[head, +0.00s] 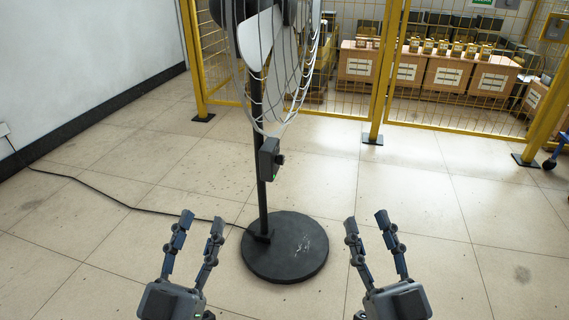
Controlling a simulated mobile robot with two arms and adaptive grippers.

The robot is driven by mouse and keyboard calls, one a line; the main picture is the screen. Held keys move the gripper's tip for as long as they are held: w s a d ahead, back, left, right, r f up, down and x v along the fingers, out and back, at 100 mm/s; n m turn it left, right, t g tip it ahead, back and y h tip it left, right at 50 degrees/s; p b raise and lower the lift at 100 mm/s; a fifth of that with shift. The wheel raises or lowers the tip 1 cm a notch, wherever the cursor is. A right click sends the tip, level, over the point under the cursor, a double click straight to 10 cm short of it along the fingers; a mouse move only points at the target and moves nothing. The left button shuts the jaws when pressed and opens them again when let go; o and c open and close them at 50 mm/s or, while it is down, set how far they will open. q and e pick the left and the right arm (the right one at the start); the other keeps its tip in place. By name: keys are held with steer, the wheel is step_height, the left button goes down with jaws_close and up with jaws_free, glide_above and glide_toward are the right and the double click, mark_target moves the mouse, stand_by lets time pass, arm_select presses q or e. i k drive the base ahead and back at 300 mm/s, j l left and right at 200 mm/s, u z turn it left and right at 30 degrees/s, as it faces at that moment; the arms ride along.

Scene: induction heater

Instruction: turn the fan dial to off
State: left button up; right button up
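A tall pedestal fan (284,64) stands ahead of me in the head view, with a white wire cage, a black pole and a round black base (290,252). A dark control box (267,159) sits on the pole below the cage. The fan dial (280,159) is a small dark knob on the box's right side; its setting is too small to read. My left gripper (202,222) is open and empty, left of the fan base. My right gripper (367,221) is open and empty, right of the base. Both are apart from the fan.
A yellow mesh fence (377,70) stands behind the fan, with cardboard boxes (449,73) beyond it. A black cable (100,192) runs over the tiled floor from the left wall to the fan.

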mark_target(280, 159)
steer(key=i+l+z, duration=0.35)
steer(key=l+z, duration=0.15)
steer(key=i+l+z, duration=0.6)
steer(key=i+z, duration=0.4)
steer(key=i+u, duration=0.25)
steer(key=i, duration=0.15)
steer(key=i+l+u, duration=0.15)
steer(key=i+u, duration=0.35)
steer(key=u, duration=0.2)
steer(key=i+u, duration=0.25)
steer(key=u, duration=0.15)
steer(key=i+u, duration=0.2)
steer(key=u, duration=0.25)
steer(key=i+l+u, duration=0.15)
steer(key=u, duration=0.25)
steer(key=i+l+u, duration=0.15)
steer(key=l+u, duration=0.25)
steer(key=i+l+u, duration=0.1)
steer(key=i+u, duration=0.25)
steer(key=k, duration=0.1)
